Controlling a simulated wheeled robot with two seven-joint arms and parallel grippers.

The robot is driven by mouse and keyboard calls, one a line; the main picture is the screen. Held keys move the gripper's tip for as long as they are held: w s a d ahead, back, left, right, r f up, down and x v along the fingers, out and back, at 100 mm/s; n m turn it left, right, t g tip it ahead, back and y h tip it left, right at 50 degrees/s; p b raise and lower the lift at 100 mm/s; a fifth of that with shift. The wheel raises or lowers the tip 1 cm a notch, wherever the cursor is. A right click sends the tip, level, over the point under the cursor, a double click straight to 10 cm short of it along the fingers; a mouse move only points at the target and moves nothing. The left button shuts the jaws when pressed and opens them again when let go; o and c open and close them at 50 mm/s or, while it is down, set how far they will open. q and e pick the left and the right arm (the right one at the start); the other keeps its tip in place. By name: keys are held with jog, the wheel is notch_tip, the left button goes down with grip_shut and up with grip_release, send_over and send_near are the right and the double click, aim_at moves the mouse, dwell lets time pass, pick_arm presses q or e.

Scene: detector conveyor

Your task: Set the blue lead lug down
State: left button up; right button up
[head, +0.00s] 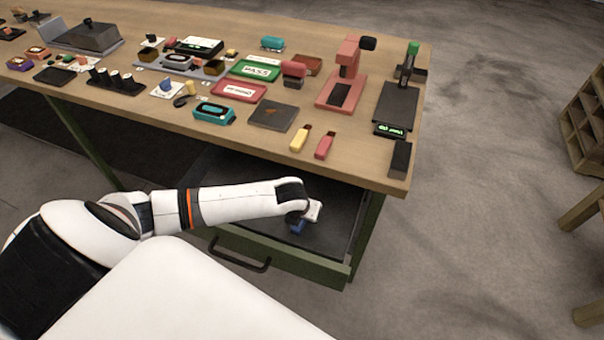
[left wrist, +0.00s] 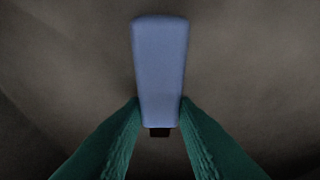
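The blue lead lug (left wrist: 160,65) is a smooth blue block with a small dark end, between the two green fingers of my left gripper (left wrist: 160,108). Both fingertips meet its sides near the dark end. In the head view my left gripper (head: 306,214) is over the open drawer (head: 335,215) under the table, and a bit of the blue lug (head: 298,227) shows below it. I cannot tell whether the lug touches the drawer floor. My right gripper is out of view.
A yellow lug (head: 299,139) and a red lug (head: 324,146) lie near the front edge of the wooden table (head: 365,170), above the drawer. Trays, stamps and devices crowd the tabletop. The drawer's green front (head: 300,264) has a black handle (head: 240,258). The visible drawer floor looks bare.

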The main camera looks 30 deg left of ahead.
pick_arm(q)
jog(key=o, duration=0.4)
jog(key=shift+r, duration=0.1)
jog(key=v, duration=1.2)
jog(key=shift+s+p, duration=0.1)
jog(key=shift+p, duration=0.3)
